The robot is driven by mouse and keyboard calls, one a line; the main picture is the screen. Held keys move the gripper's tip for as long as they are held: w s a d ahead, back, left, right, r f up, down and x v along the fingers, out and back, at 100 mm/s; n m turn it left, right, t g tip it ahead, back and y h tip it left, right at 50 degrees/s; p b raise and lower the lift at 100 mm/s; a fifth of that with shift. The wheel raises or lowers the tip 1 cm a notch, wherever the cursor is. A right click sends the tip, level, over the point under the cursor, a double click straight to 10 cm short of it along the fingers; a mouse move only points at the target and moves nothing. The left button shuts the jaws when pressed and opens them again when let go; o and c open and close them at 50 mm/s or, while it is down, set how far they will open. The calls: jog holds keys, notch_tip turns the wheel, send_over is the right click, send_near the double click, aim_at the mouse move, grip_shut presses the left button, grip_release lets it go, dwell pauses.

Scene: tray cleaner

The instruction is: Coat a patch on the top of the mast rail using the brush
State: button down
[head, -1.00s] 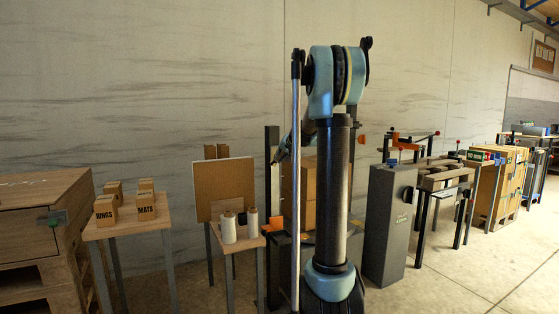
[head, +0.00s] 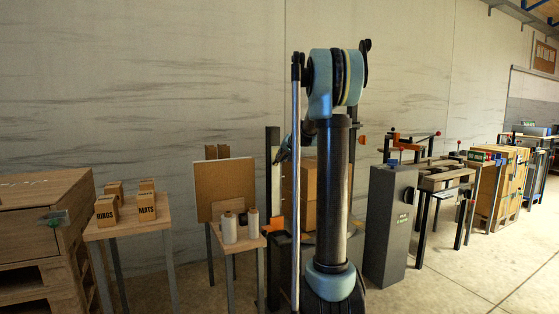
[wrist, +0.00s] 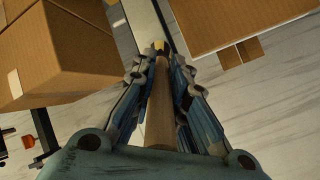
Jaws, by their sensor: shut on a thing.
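My gripper (wrist: 162,68) is shut on the brush (wrist: 158,110). The brush's round wooden handle runs forward between the fingers in the wrist view to a small yellowish end. The bristles cannot be made out. A pale upright strip with dark edges, which looks like the mast rail (wrist: 148,22), lies just beyond the brush end. I cannot tell whether they touch. In the head view the mast rail (head: 275,185) stands left of my arm, and my gripper (head: 279,157) is beside its upper part, partly hidden by my arm.
Cardboard boxes (head: 309,190) stand behind my arm. To the left is a small table (head: 240,243) with white rolls and a brown board (head: 226,187). A grey cabinet (head: 390,225) stands to the right. An orange part (head: 277,225) sits low by the mast.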

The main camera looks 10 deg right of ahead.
notch_tip(320, 180, up, 5)
jog(key=d, duration=0.2)
jog(key=shift+w+d+r, duration=0.2)
jog(key=shift+w+d, duration=0.15)
jog(key=shift+w, duration=0.05)
dwell(4.1)
jog(key=s+d, duration=0.2)
jog(key=s, duration=0.3)
jog(key=shift+s, duration=0.35)
